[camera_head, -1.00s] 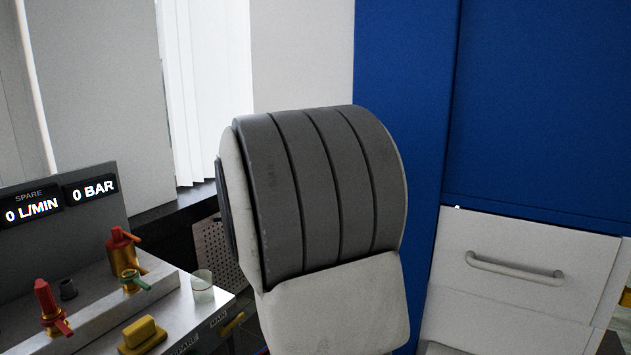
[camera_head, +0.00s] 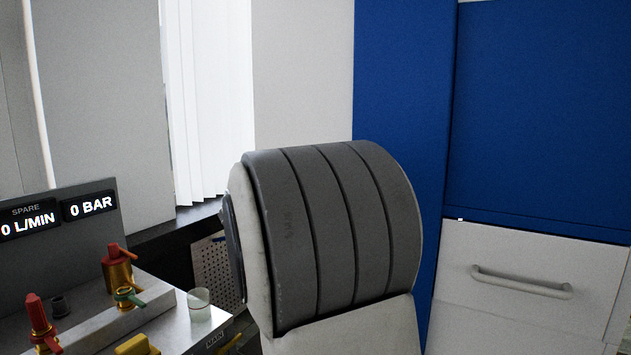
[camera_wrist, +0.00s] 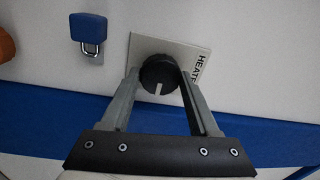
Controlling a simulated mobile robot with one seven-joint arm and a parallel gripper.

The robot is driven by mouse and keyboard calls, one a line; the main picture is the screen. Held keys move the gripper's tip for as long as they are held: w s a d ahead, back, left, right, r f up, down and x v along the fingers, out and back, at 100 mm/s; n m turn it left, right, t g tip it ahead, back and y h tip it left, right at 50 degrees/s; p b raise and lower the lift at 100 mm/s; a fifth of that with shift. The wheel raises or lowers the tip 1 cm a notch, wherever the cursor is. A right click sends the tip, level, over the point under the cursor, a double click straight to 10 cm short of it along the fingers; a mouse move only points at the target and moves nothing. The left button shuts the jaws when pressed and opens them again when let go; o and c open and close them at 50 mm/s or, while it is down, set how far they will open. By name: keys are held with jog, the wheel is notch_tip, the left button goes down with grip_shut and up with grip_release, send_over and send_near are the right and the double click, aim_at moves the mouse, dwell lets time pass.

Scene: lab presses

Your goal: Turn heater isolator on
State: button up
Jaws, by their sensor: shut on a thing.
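The heater isolator is a round black knob (camera_wrist: 160,76) with a pale mark on its face. It sits on a light square plate (camera_wrist: 190,50) whose lettering reads "HEATE", the rest being hidden. In the wrist view my gripper (camera_wrist: 160,86) is shut on the knob, one finger on each side of it. The pale mark points toward the bottom of the picture, slightly left. The head view does not show the gripper or the knob.
A blue padlock (camera_wrist: 88,30) hangs on the panel left of the plate, with an orange thing (camera_wrist: 5,45) at the edge. In the head view a bench with red-handled valves (camera_head: 117,268) and a glass beaker (camera_head: 199,304) stands at left; a white drawer unit (camera_head: 530,270) stands at right.

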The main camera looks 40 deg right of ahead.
jog(key=o, duration=1.4)
jog(key=shift+c, duration=0.2)
jog(key=shift+a, duration=0.1)
jog(key=p+v, duration=0.2)
jog(key=v, duration=1.5)
jog(key=shift+s, duration=0.2)
jog(key=shift+a, duration=0.1)
